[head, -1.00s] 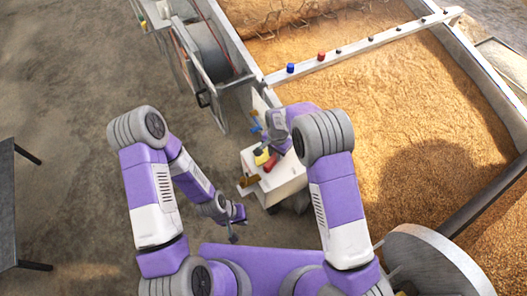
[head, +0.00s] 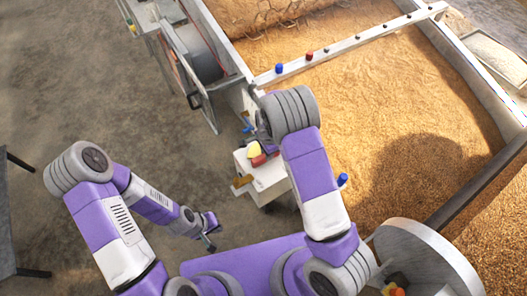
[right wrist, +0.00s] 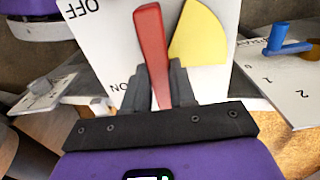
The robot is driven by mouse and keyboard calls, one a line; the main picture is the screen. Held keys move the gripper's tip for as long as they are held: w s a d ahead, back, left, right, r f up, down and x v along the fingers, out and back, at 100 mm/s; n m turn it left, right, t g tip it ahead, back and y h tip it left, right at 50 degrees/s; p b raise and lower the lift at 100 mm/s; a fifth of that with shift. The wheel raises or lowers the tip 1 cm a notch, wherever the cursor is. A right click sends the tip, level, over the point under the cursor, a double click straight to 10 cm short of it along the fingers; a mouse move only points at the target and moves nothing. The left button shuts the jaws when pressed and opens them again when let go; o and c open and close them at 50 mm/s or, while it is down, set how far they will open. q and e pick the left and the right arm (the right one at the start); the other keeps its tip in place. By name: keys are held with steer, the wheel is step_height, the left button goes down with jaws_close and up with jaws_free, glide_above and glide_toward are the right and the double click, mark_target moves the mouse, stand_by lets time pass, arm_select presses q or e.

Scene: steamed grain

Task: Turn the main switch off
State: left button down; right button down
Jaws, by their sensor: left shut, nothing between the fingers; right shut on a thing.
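The main switch is a red lever (right wrist: 151,45) on a white panel (right wrist: 105,40) lettered OFF and ON, beside a yellow half-disc (right wrist: 198,38). In the right wrist view the lettering is upside down, with ON near my fingertips and OFF at the upper left. My right gripper (right wrist: 159,85) is shut on the lever's near end, one finger on each side. In the head view the red lever (head: 259,160) shows on the white box, and my right arm partly hides the gripper. My left gripper (head: 210,235) is shut and empty, left of the box.
A second white panel with a blue handle (right wrist: 287,48) and numbers stands at the right in the right wrist view. A large grain bed (head: 370,110) lies to the right in the head view. A dark table (head: 12,220) is at the far left. The floor between is clear.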

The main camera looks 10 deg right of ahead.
steer(key=c, duration=0.9)
jaws_free()
step_height(320, 180, up, 8)
steer(key=shift+f+p, duration=0.15)
steer(key=shift+p, duration=0.9)
